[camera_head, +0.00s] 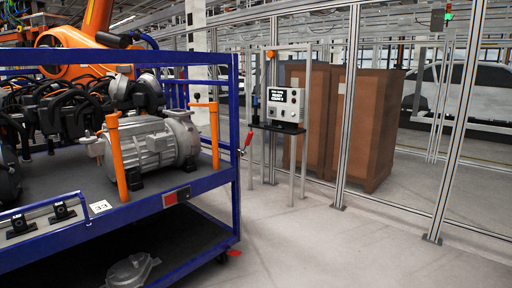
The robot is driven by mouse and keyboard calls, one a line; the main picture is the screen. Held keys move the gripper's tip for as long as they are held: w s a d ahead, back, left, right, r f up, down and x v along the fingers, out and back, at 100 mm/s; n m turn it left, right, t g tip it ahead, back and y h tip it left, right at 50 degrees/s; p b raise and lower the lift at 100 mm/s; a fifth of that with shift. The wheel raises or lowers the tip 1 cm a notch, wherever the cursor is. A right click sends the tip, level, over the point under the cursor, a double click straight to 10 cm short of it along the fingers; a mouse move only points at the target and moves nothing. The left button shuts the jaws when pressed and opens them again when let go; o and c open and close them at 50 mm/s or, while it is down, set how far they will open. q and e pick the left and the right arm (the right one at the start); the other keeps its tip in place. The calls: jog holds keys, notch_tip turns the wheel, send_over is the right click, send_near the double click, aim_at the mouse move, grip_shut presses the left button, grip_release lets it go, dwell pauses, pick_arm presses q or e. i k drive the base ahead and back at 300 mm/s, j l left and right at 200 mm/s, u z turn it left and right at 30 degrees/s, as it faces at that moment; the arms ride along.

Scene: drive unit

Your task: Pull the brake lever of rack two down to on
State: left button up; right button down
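A blue rack (233,120) stands at the left. A small red lever-like part (248,136) sticks up at its right end post, with a thin piece slanting down to the post. I cannot tell for sure whether it is the brake lever. A red and grey plate (176,197) sits on the rack's front edge. A small red part (234,253) shows by the floor at the rack's lower right corner. I cannot read which rack is rack two. Neither of my grippers is in view.
A grey motor (152,145) and orange posts (118,158) stand on the rack. A control box (284,104) on a stand is behind it. Brown crates (367,125) stand behind the fence (457,140). The floor (330,245) at the right front is clear.

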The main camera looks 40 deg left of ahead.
aim_at(249, 137)
jog(key=u, duration=1.5)
jog(key=i+l, duration=0.2)
jog(key=i, duration=1.45)
jog(key=i+l+z, duration=0.15)
jog(key=i, duration=1.5)
